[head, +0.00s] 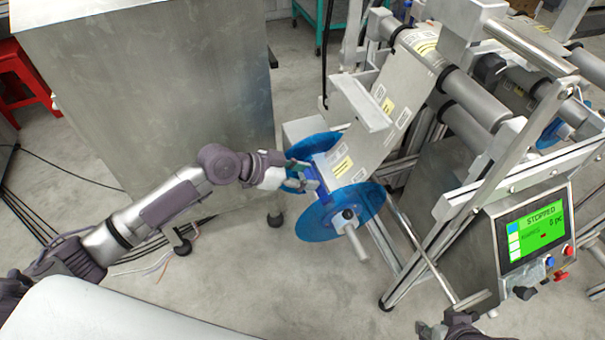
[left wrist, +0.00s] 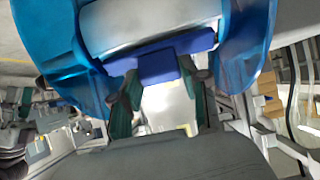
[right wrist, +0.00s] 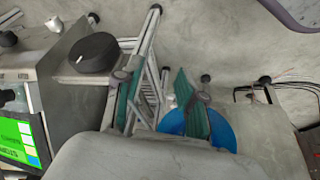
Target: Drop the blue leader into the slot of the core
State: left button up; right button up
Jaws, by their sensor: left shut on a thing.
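The blue leader (head: 323,188) is the dark blue strip at the lower end of the pale film web (head: 352,150), between two clear blue reel flanges (head: 348,217). My left gripper (head: 308,180) is shut on the leader. In the left wrist view the fingers close on the tab of the leader (left wrist: 158,66), with a flange on each side. The core between the flanges is mostly hidden by film and flanges; its slot cannot be made out. My right gripper (right wrist: 158,95) is apart from the reel, its fingers spread and empty; it shows partly at the bottom right of the head view.
The machine frame (head: 420,255) with rollers stands at the right, with a control panel (head: 535,235) reading STOPPED. A reel spindle (head: 355,240) sticks out towards me. A grey metal cabinet (head: 150,90) stands behind my left arm. Cables lie on the floor at the left.

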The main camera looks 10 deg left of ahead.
pick_arm(q)
jog(key=shift+w+d+f, duration=0.15)
jog(key=shift+d+f, duration=0.05)
jog(key=shift+f, duration=0.15)
jog(key=shift+d+f+b, duration=0.1)
jog(key=shift+f+b, duration=0.1)
jog(key=shift+b, duration=0.15)
pick_arm(e)
jog(key=shift+w+a+r+t+y, duration=0.1)
jog(key=shift+w+a+r+t, duration=0.2)
jog(key=shift+w, duration=0.35)
jog(key=shift+w+a+r+t+y, duration=0.15)
jog(key=shift+w+a+t, duration=0.1)
jog(key=shift+w+t, duration=0.3)
jog(key=shift+w+a+r+t+y, duration=0.1)
jog(key=shift+w+a+r+t, duration=0.15)
jog(key=shift+w, duration=0.45)
pick_arm(q)
jog(key=o, duration=1.3)
jog(key=shift+w+d+f, duration=0.1)
jog(key=shift+o, duration=0.2)
pick_arm(e)
jog(key=shift+d+f, duration=0.1)
jog(key=shift+d, duration=0.05)
jog(key=shift+d, duration=0.1)
